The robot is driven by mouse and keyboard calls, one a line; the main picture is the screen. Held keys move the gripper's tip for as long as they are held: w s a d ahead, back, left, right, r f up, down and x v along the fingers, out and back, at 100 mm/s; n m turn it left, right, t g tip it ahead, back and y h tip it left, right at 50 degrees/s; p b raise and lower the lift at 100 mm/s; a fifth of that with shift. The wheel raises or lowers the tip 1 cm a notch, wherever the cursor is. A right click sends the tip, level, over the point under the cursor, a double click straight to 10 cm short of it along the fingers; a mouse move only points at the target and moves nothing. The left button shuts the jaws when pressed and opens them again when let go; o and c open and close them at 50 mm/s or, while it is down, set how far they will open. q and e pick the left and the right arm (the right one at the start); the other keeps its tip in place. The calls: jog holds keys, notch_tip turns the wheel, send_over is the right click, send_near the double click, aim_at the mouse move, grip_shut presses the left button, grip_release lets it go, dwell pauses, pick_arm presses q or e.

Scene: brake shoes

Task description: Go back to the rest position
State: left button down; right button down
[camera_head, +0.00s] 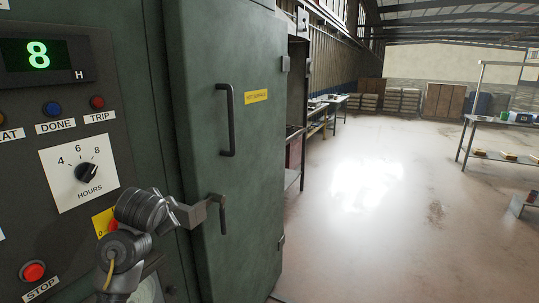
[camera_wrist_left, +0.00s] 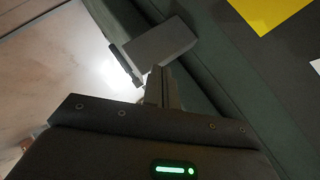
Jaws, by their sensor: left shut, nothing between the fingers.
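The oven-like green cabinet has a tall green door (camera_head: 210,130) that looks shut or nearly so; I cannot tell whether it is latched. A dark vertical handle (camera_head: 228,120) is on the door. Below it is a grey latch lever (camera_head: 222,215), with its grey block also large in the left wrist view (camera_wrist_left: 159,50). My left gripper (camera_head: 178,212) is in front of the cabinet, beside the latch. In the left wrist view its fingers (camera_wrist_left: 162,88) are shut and empty, close to the block; I cannot tell if they touch it. My right gripper is not in view.
The control panel holds a display (camera_head: 38,55) reading 8, an hours dial (camera_head: 86,173) and a red stop button (camera_head: 33,271), close to my left arm. Open floor (camera_head: 370,210) lies to the right. A metal table (camera_head: 500,122) stands at the far right.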

pick_arm(q)
jog(key=s+d+f+n+g+h, duration=0.1)
jog(key=s+f+n+g, duration=0.1)
jog(key=s+f, duration=0.8)
jog(key=s+d+f+n+g, duration=0.1)
jog(key=s+f, duration=0.6)
jog(key=f, duration=0.6)
jog(key=s+d+f+n+g+h, duration=0.15)
jog(key=s+f, duration=0.35)
jog(key=s, duration=0.8)
jog(key=s+f+n+g, duration=0.3)
jog(key=s+f, duration=0.2)
jog(key=s, duration=0.8)
notch_tip(320, 180, down, 27)
jog(key=s+g, duration=0.1)
jog(key=s, duration=0.1)
jog(key=s+a+f+g, duration=0.1)
jog(key=s+a+f, duration=0.2)
jog(key=s+f, duration=1.2)
jog(key=shift+s, duration=0.6)
